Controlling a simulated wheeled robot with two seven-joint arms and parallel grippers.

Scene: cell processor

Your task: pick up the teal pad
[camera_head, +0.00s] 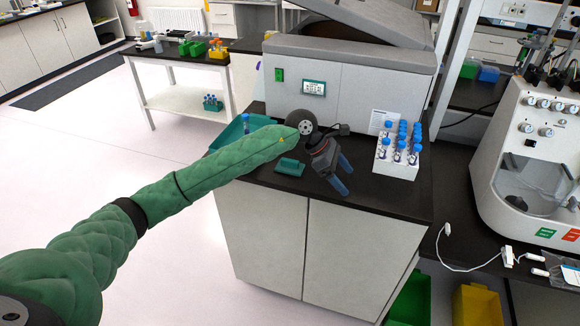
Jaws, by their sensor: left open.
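The teal pad (289,167) is a small flat block with a raised part, lying on the black worktop near its front edge. My left arm, in a green quilted sleeve, reaches in from the left and ends just above and behind the pad. My left gripper (343,174) is open and empty, its two blue fingertips pointing down and right. It is to the right of the pad and apart from it. My right gripper is out of view.
A white rack (397,167) of blue-capped tubes stands right of the gripper. A grey machine (345,86) with a small screen stands behind. A teal tray (225,135) is partly hidden by my arm. The counter's front edge is close to the pad.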

